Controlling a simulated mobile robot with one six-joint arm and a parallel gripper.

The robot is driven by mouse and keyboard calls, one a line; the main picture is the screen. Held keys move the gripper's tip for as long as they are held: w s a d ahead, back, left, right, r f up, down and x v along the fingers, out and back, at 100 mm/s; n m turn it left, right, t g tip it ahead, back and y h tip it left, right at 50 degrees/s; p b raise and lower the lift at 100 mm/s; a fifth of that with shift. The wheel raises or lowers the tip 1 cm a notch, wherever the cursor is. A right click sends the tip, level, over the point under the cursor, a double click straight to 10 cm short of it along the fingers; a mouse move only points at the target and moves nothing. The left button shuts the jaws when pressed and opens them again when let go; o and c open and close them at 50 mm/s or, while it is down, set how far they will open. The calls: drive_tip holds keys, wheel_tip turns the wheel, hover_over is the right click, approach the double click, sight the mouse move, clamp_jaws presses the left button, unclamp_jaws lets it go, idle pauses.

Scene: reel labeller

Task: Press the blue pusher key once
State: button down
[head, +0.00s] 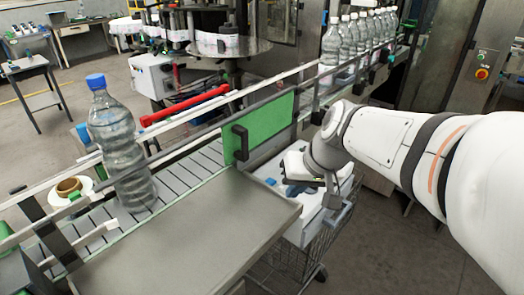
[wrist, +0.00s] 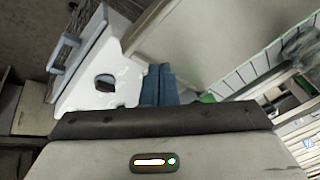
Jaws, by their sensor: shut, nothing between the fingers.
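A small blue block (head: 82,133) shows behind the conveyor rail at the left, just left of a large clear bottle; I cannot tell for sure whether it is the blue pusher key. No key can be made out in the wrist view. My gripper (wrist: 158,68) shows two blue fingers side by side, shut and empty, over a white-topped cart. In the head view my gripper (head: 292,190) is low beside the conveyor's right end, partly hidden by my wrist, and well apart from the blue block.
The clear bottle (head: 122,150) with a blue cap stands on the conveyor (head: 203,160). A green panel (head: 262,128) rises at the belt's edge. A grey metal plate (head: 190,235) lies in front. The white-topped cart (head: 307,228) is below my gripper. Several bottles (head: 360,38) stand at the back.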

sight(273, 182)
drive_tip(key=w+a+t+y+b, duration=0.1)
drive_tip(key=w+y, duration=0.1)
drive_tip(key=w, duration=0.6)
drive_tip(key=w+a+t+y+b, duration=0.1)
drive_tip(key=w, duration=0.7)
drive_tip(key=shift+w+a+f+y, duration=0.3)
drive_tip(key=shift+w+y, duration=0.1)
drive_tip(key=shift+f, duration=0.15)
wheel_tip(273, 182, down, 8)
drive_tip(key=b, duration=0.5)
drive_tip(key=shift+f+b, duration=0.35)
drive_tip(key=shift+b, duration=0.1)
